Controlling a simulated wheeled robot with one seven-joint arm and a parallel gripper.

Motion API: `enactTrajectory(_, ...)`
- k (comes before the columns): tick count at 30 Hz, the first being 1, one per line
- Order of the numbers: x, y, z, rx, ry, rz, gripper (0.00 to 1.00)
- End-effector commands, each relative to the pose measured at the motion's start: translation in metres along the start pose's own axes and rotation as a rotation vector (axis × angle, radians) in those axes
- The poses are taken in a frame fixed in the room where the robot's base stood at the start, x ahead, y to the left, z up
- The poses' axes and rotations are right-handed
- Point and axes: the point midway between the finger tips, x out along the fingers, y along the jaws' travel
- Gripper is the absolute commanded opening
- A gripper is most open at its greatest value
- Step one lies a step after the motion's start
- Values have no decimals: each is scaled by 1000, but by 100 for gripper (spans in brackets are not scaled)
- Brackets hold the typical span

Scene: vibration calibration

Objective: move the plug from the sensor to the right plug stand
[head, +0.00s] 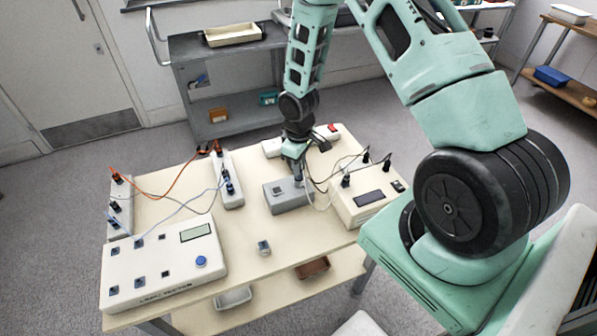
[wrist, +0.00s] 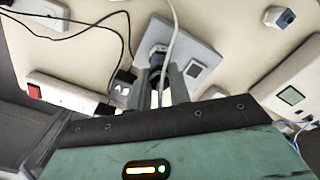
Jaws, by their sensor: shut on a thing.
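The sensor (head: 275,203) is a grey box with a square socket, near the middle of the table. It also shows in the wrist view (wrist: 210,52). My gripper (head: 297,174) points down over the sensor's right part. Its fingers are shut on a dark blue plug (wrist: 157,54), which touches or sits just above the box; I cannot tell how deep it is. A pale cable (wrist: 172,20) runs close by the plug. The right plug stand looks to be the white strip (head: 233,200) left of the sensor, with several plugs at its middle and far end.
Another white strip with plugs (head: 127,222) stands at the left edge. A logic tester (head: 150,285) fills the front left. A white unit with cables (head: 350,214) stands right of the sensor. A power strip (head: 271,148) is behind.

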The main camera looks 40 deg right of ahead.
Motion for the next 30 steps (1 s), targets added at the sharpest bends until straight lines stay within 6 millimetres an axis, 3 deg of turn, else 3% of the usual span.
enactTrajectory(11,-2,0,0,0,0,0,0)
enactTrajectory(30,-36,0,0,-1,1,0,0)
